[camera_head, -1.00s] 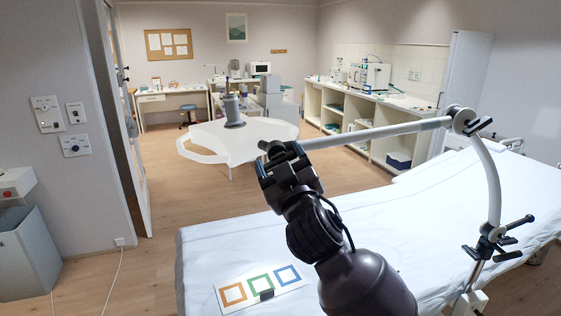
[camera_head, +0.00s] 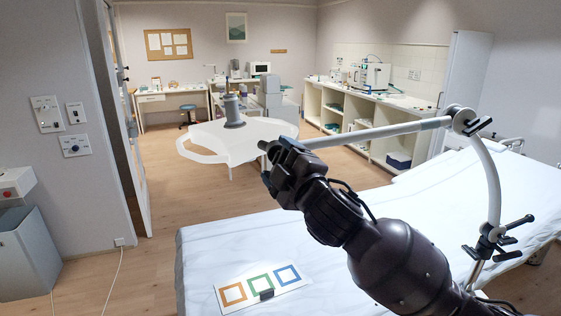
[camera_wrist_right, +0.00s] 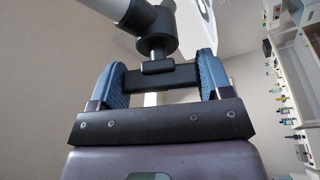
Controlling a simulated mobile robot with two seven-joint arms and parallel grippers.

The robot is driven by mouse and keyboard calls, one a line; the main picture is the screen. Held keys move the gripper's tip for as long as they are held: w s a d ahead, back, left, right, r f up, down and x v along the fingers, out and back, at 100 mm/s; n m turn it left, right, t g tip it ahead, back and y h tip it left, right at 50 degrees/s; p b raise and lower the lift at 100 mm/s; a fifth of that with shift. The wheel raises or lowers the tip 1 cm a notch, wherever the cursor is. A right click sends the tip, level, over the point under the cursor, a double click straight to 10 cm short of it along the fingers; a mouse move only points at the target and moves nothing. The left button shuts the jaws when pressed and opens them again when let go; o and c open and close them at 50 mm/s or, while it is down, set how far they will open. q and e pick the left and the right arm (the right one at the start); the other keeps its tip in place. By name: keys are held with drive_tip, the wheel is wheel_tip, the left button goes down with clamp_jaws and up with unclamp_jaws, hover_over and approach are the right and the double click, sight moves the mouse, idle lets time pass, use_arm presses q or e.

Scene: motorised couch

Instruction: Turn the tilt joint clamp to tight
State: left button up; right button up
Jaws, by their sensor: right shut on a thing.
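The tilt joint clamp (camera_wrist_right: 160,78) is a black bar handle on a short stem under a dark round joint (camera_wrist_right: 152,32) in the right wrist view. My right gripper (camera_wrist_right: 163,76) has its two blue-padded fingers at either end of the bar and is shut on it. In the head view my right gripper (camera_head: 275,162) is at the far end of the grey jointed arm (camera_head: 375,132), beside the white panel (camera_head: 238,142). There the clamp is mostly hidden behind my gripper. My left gripper is not in view.
The jointed arm rises from a post with black clamp levers (camera_head: 492,240) at the couch's right side. The white-covered couch (camera_head: 410,215) lies below my right arm. A card with coloured squares (camera_head: 262,288) lies on it. A grey cylinder (camera_head: 233,112) shows above the panel.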

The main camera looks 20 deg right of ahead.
drive_tip(key=shift+n+g, duration=0.3)
drive_tip(key=shift+n, duration=0.3)
drive_tip(key=o, duration=0.9)
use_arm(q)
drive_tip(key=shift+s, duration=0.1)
